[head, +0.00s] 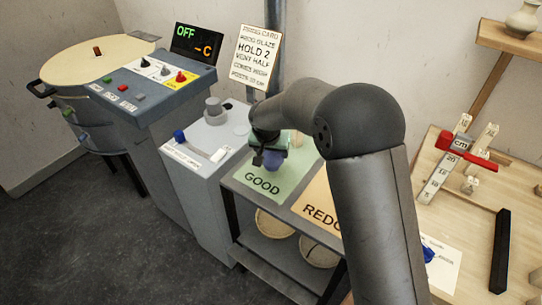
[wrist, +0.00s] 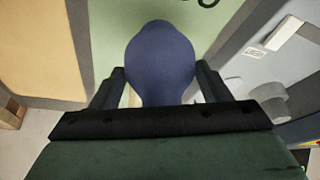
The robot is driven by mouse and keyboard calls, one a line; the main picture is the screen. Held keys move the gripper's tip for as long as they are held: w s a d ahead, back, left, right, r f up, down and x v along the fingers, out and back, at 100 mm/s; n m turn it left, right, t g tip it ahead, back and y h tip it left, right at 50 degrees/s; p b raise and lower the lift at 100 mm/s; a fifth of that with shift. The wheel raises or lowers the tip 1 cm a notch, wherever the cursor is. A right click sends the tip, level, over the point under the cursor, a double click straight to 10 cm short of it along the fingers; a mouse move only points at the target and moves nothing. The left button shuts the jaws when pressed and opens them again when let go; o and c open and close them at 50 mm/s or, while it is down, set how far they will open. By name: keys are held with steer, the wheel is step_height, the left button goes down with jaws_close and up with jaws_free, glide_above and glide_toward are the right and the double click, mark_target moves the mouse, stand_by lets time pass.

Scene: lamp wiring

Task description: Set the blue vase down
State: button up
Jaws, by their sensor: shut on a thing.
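The blue vase (head: 273,158) is at my gripper (head: 270,150), over the green GOOD mat (head: 290,178) on the table in the head view. In the wrist view the dark blue vase (wrist: 160,60) sits between the two fingers of my gripper (wrist: 160,92), which is shut on it. Green mat (wrist: 110,20) shows behind the vase. My arm hides part of the mat and the vase's top in the head view. I cannot tell whether the vase's base touches the mat.
An orange mat marked REDO (head: 315,205) lies right of the green mat. A grey box with knobs (head: 207,145) stands at the left. Baskets (head: 272,224) sit on the shelf below. A wooden bench (head: 478,215) with a measuring tool (head: 440,180) is at the right.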

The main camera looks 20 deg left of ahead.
mark_target(271, 158)
steer(key=shift+w+a+f, duration=0.15)
steer(key=shift+f, duration=1.55)
steer(key=shift+f, duration=0.2)
steer(key=o, duration=1.3)
steer(key=shift+c, duration=0.2)
steer(key=shift+r, duration=0.15)
